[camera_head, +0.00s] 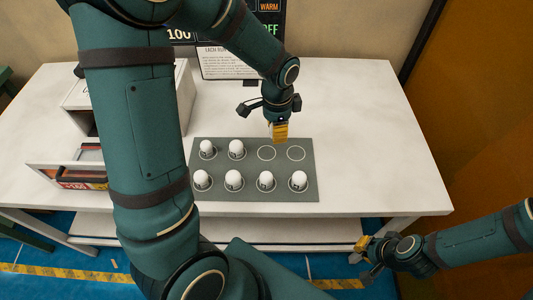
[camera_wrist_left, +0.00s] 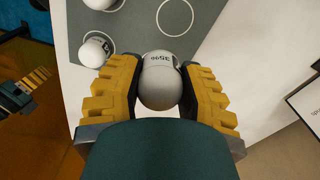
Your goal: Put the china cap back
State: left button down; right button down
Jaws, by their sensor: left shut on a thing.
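My left gripper (camera_head: 280,132) is shut on a white, egg-shaped china cap (camera_wrist_left: 160,85) with dark printed digits, clear in the left wrist view. In the head view the fingers mostly hide this cap, which is near the back edge of the grey mat (camera_head: 250,199). Two empty rings show on the mat's back row, the left one (camera_head: 266,153) and the right one (camera_head: 296,153). Other white caps stand in the remaining rings, such as one at the front right (camera_head: 298,180). My right gripper (camera_head: 363,257) is off the table's front right; its opening is unclear.
The white table (camera_head: 370,130) is clear to the right of the mat. A white cabinet (camera_head: 75,95) with an open drawer (camera_head: 65,176) stands at the left. A printed sign (camera_head: 215,62) and a dark display (camera_head: 268,30) are at the back.

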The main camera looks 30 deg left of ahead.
aim_at(266, 153)
pick_arm(q)
jog(key=a+f+m+b, duration=0.1)
jog(key=f, duration=0.2)
jog(key=a+f+m+b, duration=0.1)
jog(key=f+m, duration=0.1)
jog(key=f, duration=0.1)
jog(key=a+f+m, duration=0.1)
jog(key=f, duration=0.3)
jog(key=shift+s+f+b, duration=0.1)
jog(key=shift+b, duration=0.3)
jog(key=shift+f, duration=0.1)
jog(key=c, duration=0.6)
grip_release()
jog(key=shift+c, duration=0.2)
